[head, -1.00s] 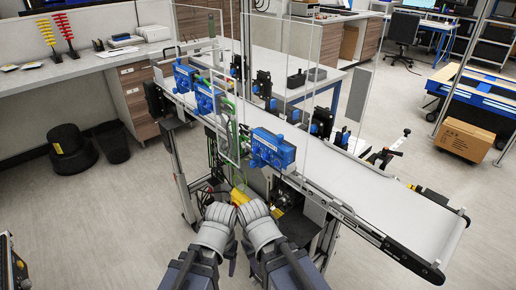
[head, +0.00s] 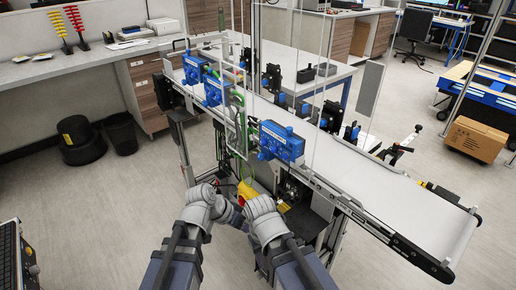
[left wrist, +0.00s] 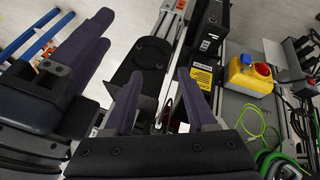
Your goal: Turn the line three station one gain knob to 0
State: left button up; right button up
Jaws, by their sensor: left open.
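Three blue boxes with small knobs stand along the near side of the conveyor: one at the far end (head: 195,68), one beside it (head: 216,88) and one nearer (head: 280,142). I cannot tell from their markings which is line three station one, nor read any gain scale. My left gripper (head: 205,198) is low in front of the conveyor, below the boxes and apart from them. In the left wrist view its two dark fingers (left wrist: 160,108) are spread with nothing held between them. My right gripper (head: 263,210) is close beside it, its fingers hidden in the head view.
The white conveyor belt (head: 400,195) runs toward the lower right. A yellow box with a red button (left wrist: 250,75) is right of my left fingers, near green cables (left wrist: 262,125). Clear guard panels (head: 305,80) stand above the conveyor. Open floor lies left.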

pick_arm(q)
jog(key=w+d+r+m+t+h, duration=0.2)
jog(key=w+r+m+t+h, duration=0.15)
jog(key=w+r+h, duration=0.4)
jog(key=t, duration=0.6)
send_near(261, 144)
jog(key=shift+h, duration=0.45)
jog(key=shift+b+x, duration=0.45)
jog(key=shift+x, duration=3.7)
jog(key=shift+f, duration=0.2)
grip_shut()
